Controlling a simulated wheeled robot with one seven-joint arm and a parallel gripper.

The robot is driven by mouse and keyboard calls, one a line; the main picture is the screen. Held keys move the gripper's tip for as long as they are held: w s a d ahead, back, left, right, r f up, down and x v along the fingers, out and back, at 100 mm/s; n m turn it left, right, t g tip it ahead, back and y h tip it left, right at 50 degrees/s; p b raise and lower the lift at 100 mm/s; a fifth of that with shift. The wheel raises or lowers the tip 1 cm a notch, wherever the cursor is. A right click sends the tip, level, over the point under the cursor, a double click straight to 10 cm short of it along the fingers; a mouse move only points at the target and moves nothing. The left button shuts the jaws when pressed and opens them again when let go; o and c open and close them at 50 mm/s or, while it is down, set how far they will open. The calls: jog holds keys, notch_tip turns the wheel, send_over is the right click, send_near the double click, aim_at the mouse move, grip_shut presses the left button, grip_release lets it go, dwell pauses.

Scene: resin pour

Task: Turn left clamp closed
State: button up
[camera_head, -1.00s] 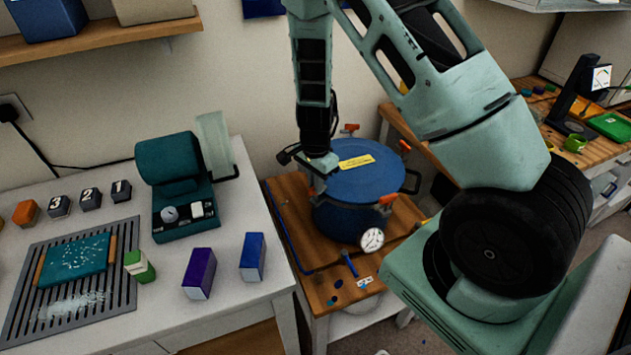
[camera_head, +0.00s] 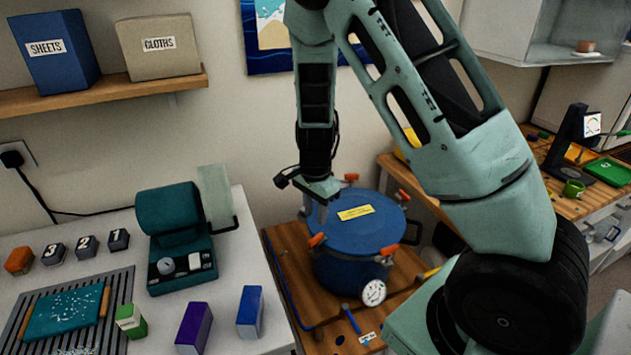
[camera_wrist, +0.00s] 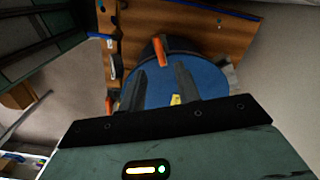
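The blue pot (camera_head: 345,268) has a blue lid (camera_head: 372,232) with a yellow label and orange-handled clamps round its rim. The left clamp (camera_head: 317,240) is at the lid's front left edge; I cannot tell whether it is fully closed. Other clamps sit at the front right (camera_head: 388,250), back (camera_head: 351,178) and right back (camera_head: 404,195). My gripper (camera_head: 322,208) is above the lid's left edge, near the left clamp. In the wrist view my gripper (camera_wrist: 161,70) has its two dark fingers apart and empty, with an orange clamp (camera_wrist: 159,52) just beyond and between the tips.
The pot stands on a wooden bench (camera_head: 290,265) with a gauge (camera_head: 373,292) at its front and a blue tool (camera_head: 351,318) near it. A white table (camera_head: 235,310) with a teal machine (camera_head: 178,240) and small boxes lies left. A wall shelf (camera_head: 110,94) is above.

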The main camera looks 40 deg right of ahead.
notch_tip(320, 180, up, 10)
dwell(0.3)
jog(key=shift+f, duration=0.15)
jog(key=s+a+r+n+y+b, duration=0.1)
jog(key=s+a+n, duration=0.45)
jog(key=a, duration=0.35)
jog(key=s+a+r+n+y+b, duration=0.1)
jog(key=s+a+n, duration=0.3)
jog(key=a+n, duration=0.3)
jog(key=s+a+n, duration=0.4)
jog(key=s+n, duration=0.2)
jog(key=s, duration=0.1)
jog(key=s+a+n+h, duration=0.1)
jog(key=s+a+n, duration=0.3)
jog(key=s+n, duration=0.2)
jog(key=shift+s+r+b, duration=0.35)
jog(key=shift+s+b, duration=0.1)
jog(key=shift+s, duration=0.5)
